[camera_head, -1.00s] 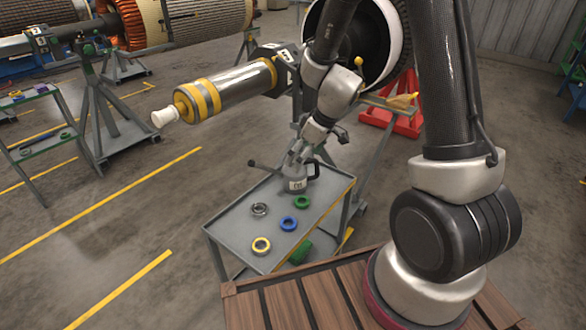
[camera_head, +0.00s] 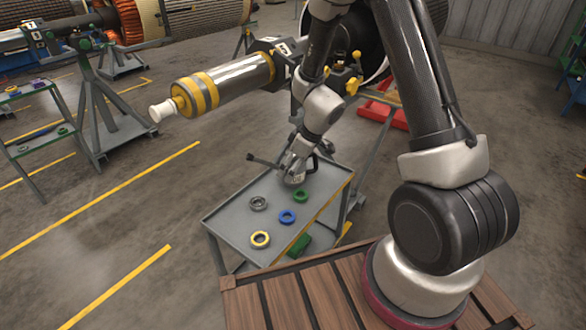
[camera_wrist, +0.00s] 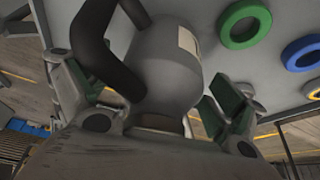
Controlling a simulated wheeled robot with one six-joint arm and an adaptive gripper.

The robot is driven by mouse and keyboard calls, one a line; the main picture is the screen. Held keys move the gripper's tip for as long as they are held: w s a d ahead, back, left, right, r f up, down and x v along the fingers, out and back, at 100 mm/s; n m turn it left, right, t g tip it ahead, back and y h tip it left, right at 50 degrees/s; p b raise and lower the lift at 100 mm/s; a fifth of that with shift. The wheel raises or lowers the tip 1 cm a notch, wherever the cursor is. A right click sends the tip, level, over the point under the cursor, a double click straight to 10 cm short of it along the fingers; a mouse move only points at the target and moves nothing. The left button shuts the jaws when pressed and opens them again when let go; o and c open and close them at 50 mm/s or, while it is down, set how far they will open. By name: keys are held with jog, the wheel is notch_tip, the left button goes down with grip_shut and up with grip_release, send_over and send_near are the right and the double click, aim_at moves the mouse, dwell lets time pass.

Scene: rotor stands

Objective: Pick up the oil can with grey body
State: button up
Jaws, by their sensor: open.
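The grey-bodied oil can (camera_wrist: 165,70) with a pale label and a black handle (camera_wrist: 105,45) fills the middle of the wrist view. In the head view the can (camera_head: 294,180) stands at the back of the grey cart top, mostly hidden by my gripper. My gripper (camera_head: 297,168) is down at the can. In the wrist view my gripper (camera_wrist: 158,105) is open, with one finger on each side of the can. The left finger is near the handle and a gap shows at the right finger. Whether either finger touches the can is unclear.
The cart top (camera_head: 232,213) holds a grey ring (camera_head: 258,203), a green ring (camera_head: 301,196), a blue ring (camera_head: 287,217) and a yellow-white ring (camera_head: 260,239). A dark rod (camera_head: 264,160) juts left near the can. A grey and yellow rotor (camera_head: 222,84) overhangs behind.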

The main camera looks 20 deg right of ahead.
jog(key=shift+c, duration=0.2)
jog(key=shift+s, duration=0.1)
jog(key=c, duration=1.3)
jog(key=shift+o, duration=0.2)
notch_tip(320, 180, up, 10)
jog(key=shift+r, duration=0.1)
jog(key=o, duration=0.7)
jog(key=c, duration=1)
jog(key=shift+r, duration=1.9)
